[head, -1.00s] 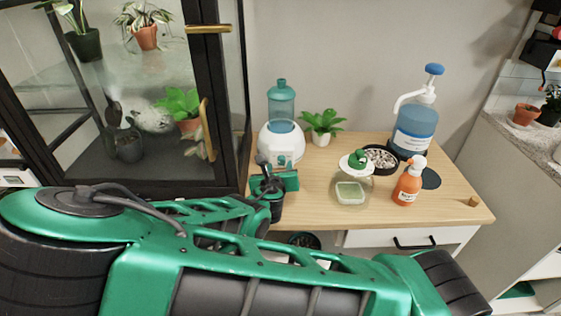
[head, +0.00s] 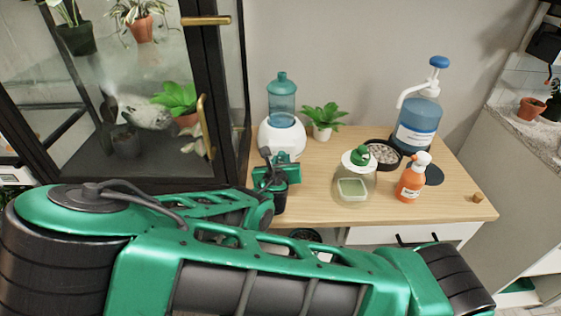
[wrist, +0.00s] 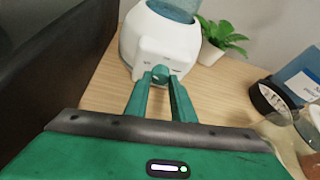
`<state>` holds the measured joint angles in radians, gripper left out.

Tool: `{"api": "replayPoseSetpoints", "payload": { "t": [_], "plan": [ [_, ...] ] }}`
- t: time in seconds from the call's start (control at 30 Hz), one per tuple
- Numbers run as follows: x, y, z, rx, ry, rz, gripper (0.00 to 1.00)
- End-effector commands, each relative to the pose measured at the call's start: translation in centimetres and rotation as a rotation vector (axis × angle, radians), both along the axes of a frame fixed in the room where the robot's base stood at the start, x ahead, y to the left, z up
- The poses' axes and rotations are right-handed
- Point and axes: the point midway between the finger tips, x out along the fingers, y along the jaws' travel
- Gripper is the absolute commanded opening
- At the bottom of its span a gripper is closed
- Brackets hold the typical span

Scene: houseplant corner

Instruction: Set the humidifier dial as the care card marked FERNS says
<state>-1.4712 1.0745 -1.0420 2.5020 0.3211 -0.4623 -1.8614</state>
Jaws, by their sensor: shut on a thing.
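The humidifier (head: 281,140) is white and rounded with a blue-green tank on top. It stands at the left of the wooden table. In the wrist view its body (wrist: 160,38) fills the top middle, with a small green dial (wrist: 160,72) on the front panel. Marks around the dial are too small to read. My gripper (wrist: 160,82) has its two green fingers at either side of the dial, shut on it. In the head view my gripper (head: 276,172) covers the humidifier's front. No care card marked FERNS can be made out.
A potted plant (head: 322,118) stands just right of the humidifier. A glass cabinet (head: 215,100) stands close on the left.

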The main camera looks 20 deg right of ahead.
Motion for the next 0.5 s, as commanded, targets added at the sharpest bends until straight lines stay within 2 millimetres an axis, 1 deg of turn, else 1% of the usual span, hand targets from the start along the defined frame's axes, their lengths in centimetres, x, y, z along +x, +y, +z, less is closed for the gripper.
{"api": "replayPoseSetpoints", "payload": {
  "t": [0.3,0.5],
  "plan": [
    [-0.10,-0.36,0.03,0.270,-0.078,-0.002,0.00],
    [-0.12,-0.32,0.06,0.366,-0.107,0.000,0.00]
  ]
}}
